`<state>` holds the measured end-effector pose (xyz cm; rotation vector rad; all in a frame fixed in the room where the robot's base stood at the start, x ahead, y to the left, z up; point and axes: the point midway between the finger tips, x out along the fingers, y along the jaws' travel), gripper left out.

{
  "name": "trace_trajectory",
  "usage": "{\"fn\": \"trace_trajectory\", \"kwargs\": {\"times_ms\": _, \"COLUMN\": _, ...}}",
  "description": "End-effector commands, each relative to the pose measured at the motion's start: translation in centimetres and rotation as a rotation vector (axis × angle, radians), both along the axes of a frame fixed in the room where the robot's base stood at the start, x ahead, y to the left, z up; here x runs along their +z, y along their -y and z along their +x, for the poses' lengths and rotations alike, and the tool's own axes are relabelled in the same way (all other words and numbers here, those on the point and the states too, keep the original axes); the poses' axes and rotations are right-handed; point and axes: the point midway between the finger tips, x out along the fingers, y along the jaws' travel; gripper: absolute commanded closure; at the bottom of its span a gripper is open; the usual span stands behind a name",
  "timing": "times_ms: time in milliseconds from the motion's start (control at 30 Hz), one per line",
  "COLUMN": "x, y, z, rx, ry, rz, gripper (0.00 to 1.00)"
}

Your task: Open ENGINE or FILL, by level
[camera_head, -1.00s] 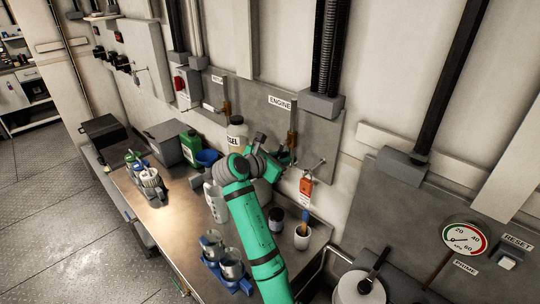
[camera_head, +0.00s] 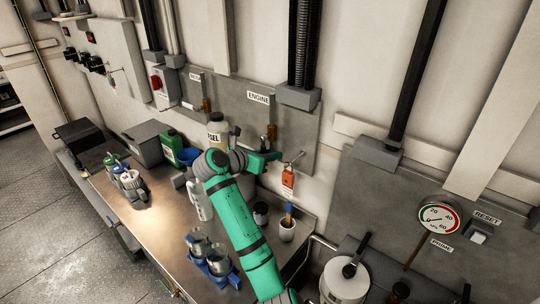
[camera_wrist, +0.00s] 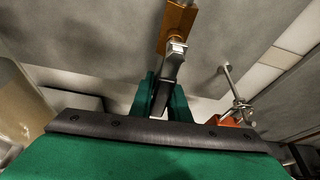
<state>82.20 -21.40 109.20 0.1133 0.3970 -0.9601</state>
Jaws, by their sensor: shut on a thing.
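The ENGINE label (camera_head: 259,98) is on a grey wall panel, with a brass valve (camera_head: 271,131) below it. My gripper (camera_head: 270,154) is at this valve. In the wrist view, my green fingers (camera_wrist: 160,98) are shut on the valve's metal lever (camera_wrist: 173,62), below the brass body (camera_wrist: 178,25). A second label (camera_head: 196,77), too small to read, sits to the left above another brass valve (camera_head: 207,104). A pale-capped container (camera_head: 216,131) reads "SEL"; my arm hides part of it, and its level cannot be read.
A red-orange tag (camera_head: 288,181) hangs from a hook right of my gripper. The bench holds a brush cup (camera_head: 287,229), a blue filter stand (camera_head: 218,268) and a green can (camera_head: 171,147). A gauge (camera_head: 437,216) and RESET switch (camera_head: 477,237) are at right.

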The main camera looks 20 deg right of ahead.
Motion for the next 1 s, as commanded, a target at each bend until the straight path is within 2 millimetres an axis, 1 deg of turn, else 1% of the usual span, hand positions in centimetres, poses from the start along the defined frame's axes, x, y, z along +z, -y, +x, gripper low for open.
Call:
{"fn": "trace_trajectory", "kwargs": {"times_ms": 33, "x": -0.5, "y": 0.3, "z": -0.4, "rx": -0.013, "ry": -0.012, "rz": 0.004, "gripper": 1.0}}
{"fn": "trace_trajectory", "kwargs": {"times_ms": 67, "x": -0.5, "y": 0.3, "z": -0.4, "rx": -0.014, "ry": -0.012, "rz": 0.004, "gripper": 0.82}}
{"fn": "trace_trajectory", "kwargs": {"times_ms": 100, "x": -0.5, "y": 0.4, "z": -0.4, "rx": -0.013, "ry": -0.012, "rz": 0.004, "gripper": 0.73}}
{"fn": "trace_trajectory", "kwargs": {"times_ms": 133, "x": -0.5, "y": 0.4, "z": -0.4, "rx": -0.013, "ry": -0.011, "rz": 0.005, "gripper": 0.66}}
{"fn": "trace_trajectory", "kwargs": {"times_ms": 433, "x": -0.2, "y": 0.2, "z": -0.3, "rx": -0.009, "ry": -0.006, "rz": 0.004, "gripper": 0.66}}
{"fn": "trace_trajectory", "kwargs": {"times_ms": 567, "x": 0.2, "y": -0.5, "z": -0.7, "rx": -0.009, "ry": -0.004, "rz": 0.004, "gripper": 0.66}}
{"fn": "trace_trajectory", "kwargs": {"times_ms": 667, "x": 0.7, "y": -1.6, "z": -1.3, "rx": -0.008, "ry": -0.002, "rz": 0.004, "gripper": 0.66}}
{"fn": "trace_trajectory", "kwargs": {"times_ms": 900, "x": 2.4, "y": -5.2, "z": -3.6, "rx": -0.007, "ry": -0.005, "rz": 0.003, "gripper": 0.66}}
{"fn": "trace_trajectory", "kwargs": {"times_ms": 1000, "x": 3.0, "y": -6.4, "z": -4.5, "rx": -0.009, "ry": -0.004, "rz": 0.004, "gripper": 0.66}}
